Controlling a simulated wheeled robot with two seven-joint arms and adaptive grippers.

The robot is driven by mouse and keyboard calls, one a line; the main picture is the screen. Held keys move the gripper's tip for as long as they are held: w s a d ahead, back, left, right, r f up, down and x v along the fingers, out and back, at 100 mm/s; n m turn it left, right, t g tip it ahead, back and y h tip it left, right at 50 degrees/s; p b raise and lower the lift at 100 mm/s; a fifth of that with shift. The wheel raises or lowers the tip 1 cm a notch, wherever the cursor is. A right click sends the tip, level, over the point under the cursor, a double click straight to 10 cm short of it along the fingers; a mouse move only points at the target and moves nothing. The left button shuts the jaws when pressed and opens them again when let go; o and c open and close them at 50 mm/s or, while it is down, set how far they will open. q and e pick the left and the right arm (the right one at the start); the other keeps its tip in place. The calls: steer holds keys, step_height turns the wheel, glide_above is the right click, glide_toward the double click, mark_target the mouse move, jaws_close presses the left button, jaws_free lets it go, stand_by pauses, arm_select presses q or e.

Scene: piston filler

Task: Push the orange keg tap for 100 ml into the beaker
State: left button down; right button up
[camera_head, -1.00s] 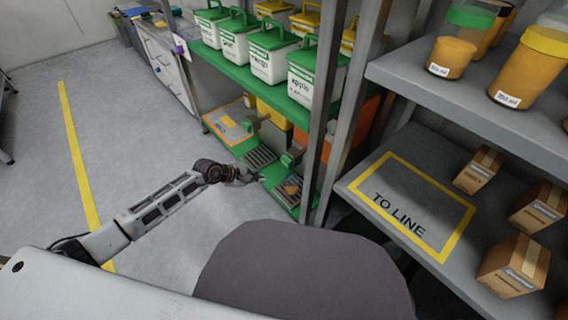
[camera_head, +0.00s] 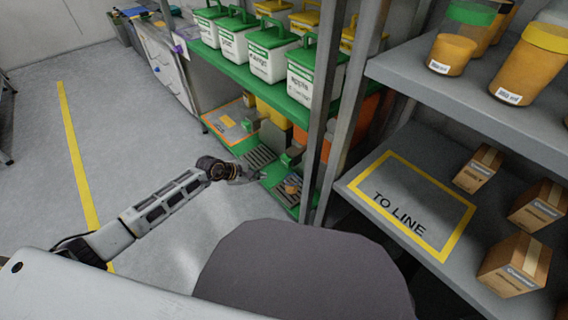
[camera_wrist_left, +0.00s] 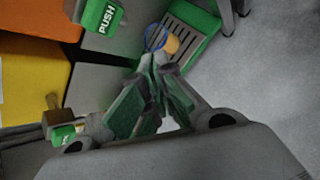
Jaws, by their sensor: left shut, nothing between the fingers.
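The orange keg (camera_wrist_left: 32,75) shows in the left wrist view, with a green PUSH tap (camera_wrist_left: 100,16) beside it at the top. In the head view the green tap (camera_head: 291,156) is partly hidden by the shelf post. A small beaker (camera_wrist_left: 170,43) with a blue rim and orange-yellow contents stands on the green drip tray (camera_wrist_left: 205,22); in the head view the beaker (camera_head: 292,188) is small. My left gripper (camera_wrist_left: 154,62) is shut and empty, its tips close to the beaker; I cannot tell whether they touch. My right gripper is out of view.
A yellow keg (camera_wrist_left: 28,100) with another PUSH tap (camera_wrist_left: 62,133) stands beside the orange one. A grey post (camera_head: 319,130) rises near the trays. The green shelf (camera_head: 235,71) above holds several white buckets. Open floor (camera_head: 150,130) lies to the left.

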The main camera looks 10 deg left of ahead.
arm_select(q)
steer(key=w+d+b, duration=0.3)
steer(key=w+d, duration=0.1)
steer(key=w, duration=0.2)
steer(key=shift+d, duration=0.35)
steer(key=shift+w+d+b, duration=0.35)
steer(key=shift+w+d, duration=0.35)
steer(key=shift+w, duration=0.15)
stand_by(3.6)
steer(key=shift+s+a+r, duration=0.1)
steer(key=shift+s+a+p, duration=0.6)
steer(key=shift+s+p, duration=0.05)
steer(key=shift+s, duration=0.15)
stand_by(0.4)
steer(key=shift+s+a+p, duration=0.6)
steer(key=shift+s+a, duration=0.2)
steer(key=shift+s, duration=0.2)
steer(key=shift+s+a+p, duration=0.55)
steer(key=shift+s+a, duration=0.2)
steer(key=shift+s, duration=0.2)
